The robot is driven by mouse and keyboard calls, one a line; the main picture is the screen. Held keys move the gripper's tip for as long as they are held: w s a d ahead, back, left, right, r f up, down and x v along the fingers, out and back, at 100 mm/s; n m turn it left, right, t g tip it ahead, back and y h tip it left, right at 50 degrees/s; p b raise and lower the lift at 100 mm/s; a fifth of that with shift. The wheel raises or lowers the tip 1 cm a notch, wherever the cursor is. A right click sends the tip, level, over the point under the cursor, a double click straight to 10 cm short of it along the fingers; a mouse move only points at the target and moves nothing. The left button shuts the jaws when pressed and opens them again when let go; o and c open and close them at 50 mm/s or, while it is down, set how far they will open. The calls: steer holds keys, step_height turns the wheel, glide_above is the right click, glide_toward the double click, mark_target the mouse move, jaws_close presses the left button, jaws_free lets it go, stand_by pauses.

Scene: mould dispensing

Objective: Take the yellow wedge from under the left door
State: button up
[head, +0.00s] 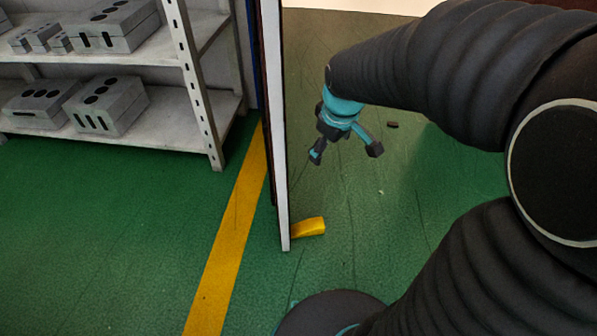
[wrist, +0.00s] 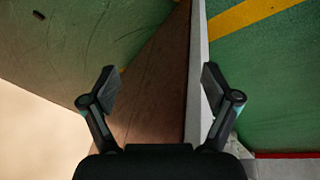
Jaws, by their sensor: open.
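The yellow wedge (head: 310,227) lies on the green floor at the foot of the left door (head: 275,120). Its inner end meets the door's bottom corner and its blunt end sticks out to the right. My gripper (head: 345,153) is open and empty, pointing down above the floor, above and to the right of the wedge in the head view. In the wrist view the open fingers (wrist: 158,78) frame the brown door face, with its pale edge (wrist: 198,70) near the right finger. Only a small yellow speck beside the door, perhaps the wedge, shows there; the rest is hidden.
A metal shelf (head: 225,105) with grey mould blocks (head: 105,105) stands left of the door. A yellow floor stripe (head: 235,215) runs along the door's left side. A small dark piece (head: 392,125) lies on the floor to the right. The floor right of the wedge is clear.

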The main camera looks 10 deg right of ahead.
steer(key=w+f+n+g+b, duration=0.1)
steer(key=w+f+n, duration=0.1)
steer(key=w+f, duration=0.3)
steer(key=w+f+n+b, duration=0.1)
steer(key=w+f+n, duration=0.15)
steer(key=f, duration=0.55)
steer(key=n+g+b, duration=0.2)
steer(key=n+b, duration=0.1)
steer(key=n, duration=0.3)
glide_above(313, 223)
step_height(313, 223, down, 25)
steer(key=shift+n, duration=0.25)
steer(key=f+b, duration=0.1)
steer(key=f, duration=1.1)
steer(key=shift+a, duration=0.2)
steer(key=shift+d+f+b, duration=0.15)
steer(key=shift+f+b, duration=0.4)
steer(key=shift+f, duration=2.4)
steer(key=c, duration=1.4)
steer(key=shift+c, duration=0.2)
steer(key=shift+d+r, duration=0.1)
steer(key=shift+r, duration=0.05)
